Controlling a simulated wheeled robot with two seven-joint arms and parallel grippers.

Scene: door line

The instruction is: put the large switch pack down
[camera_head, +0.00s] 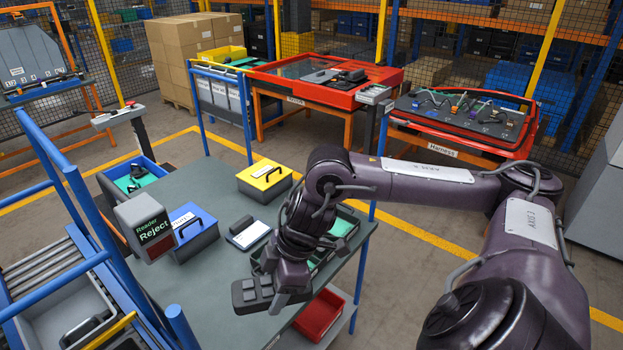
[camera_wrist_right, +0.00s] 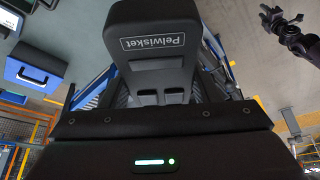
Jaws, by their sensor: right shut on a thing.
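The large switch pack (camera_head: 254,294) is a dark grey block with raised pads. My right gripper (camera_head: 283,296) is shut on it, over the near right part of the grey table (camera_head: 208,318). I cannot tell whether the pack touches the tabletop. In the right wrist view a dark block labelled Pelwisket (camera_wrist_right: 152,42) fills the middle; I cannot tell whether it is the pack or part of the gripper. My left gripper (camera_wrist_right: 281,20) appears small at the upper right there, its jaw state unclear. It is outside the head view.
A yellow-topped case (camera_head: 265,178), a blue-topped case (camera_head: 193,228) and a white-topped box (camera_head: 247,235) stand on the table. A red bin (camera_head: 319,316) sits below. The table's near middle looks clear.

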